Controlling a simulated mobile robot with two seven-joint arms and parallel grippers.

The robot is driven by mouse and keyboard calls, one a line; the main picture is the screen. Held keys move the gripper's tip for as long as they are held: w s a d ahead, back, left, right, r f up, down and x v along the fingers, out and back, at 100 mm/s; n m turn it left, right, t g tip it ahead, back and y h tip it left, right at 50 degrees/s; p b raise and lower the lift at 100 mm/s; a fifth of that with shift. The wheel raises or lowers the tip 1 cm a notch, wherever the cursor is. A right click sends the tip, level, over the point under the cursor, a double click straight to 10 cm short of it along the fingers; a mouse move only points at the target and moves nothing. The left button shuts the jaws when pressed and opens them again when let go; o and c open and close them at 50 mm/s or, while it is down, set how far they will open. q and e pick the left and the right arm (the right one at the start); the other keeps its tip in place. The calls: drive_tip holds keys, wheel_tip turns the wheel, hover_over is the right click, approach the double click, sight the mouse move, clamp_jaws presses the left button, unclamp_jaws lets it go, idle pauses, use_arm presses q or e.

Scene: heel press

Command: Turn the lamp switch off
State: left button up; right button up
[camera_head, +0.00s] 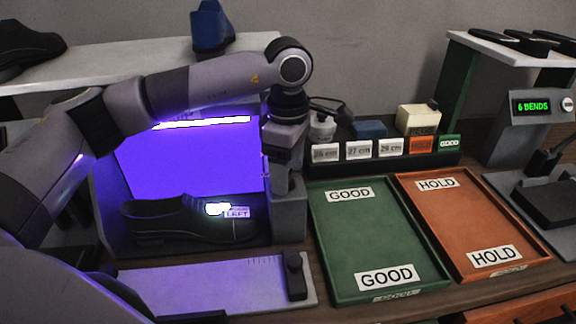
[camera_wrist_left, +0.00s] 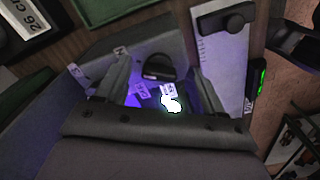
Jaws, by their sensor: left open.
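The lamp box (camera_head: 190,165) glows violet inside, with a bright strip along its top. A dark knob-like switch (camera_wrist_left: 158,68) shows on the grey end wall in the left wrist view, with small white labels nearby that I cannot read. My left gripper (camera_head: 284,185) points down at the box's right end wall. In the wrist view, the open fingers of this gripper (camera_wrist_left: 158,75) stand on either side of the knob, with gaps showing. My right gripper is not in view.
A black shoe (camera_head: 185,222) with a glowing patch lies in the box. A measuring board (camera_head: 200,285) lies in front. A green GOOD tray (camera_head: 375,240) and an orange HOLD tray (camera_head: 460,220) stand right of the box. A labelled block rack (camera_head: 380,162) stands behind the trays.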

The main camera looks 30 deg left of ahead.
use_arm(q)
drive_tip(key=shift+c, duration=0.3)
drive_tip(key=c, duration=1)
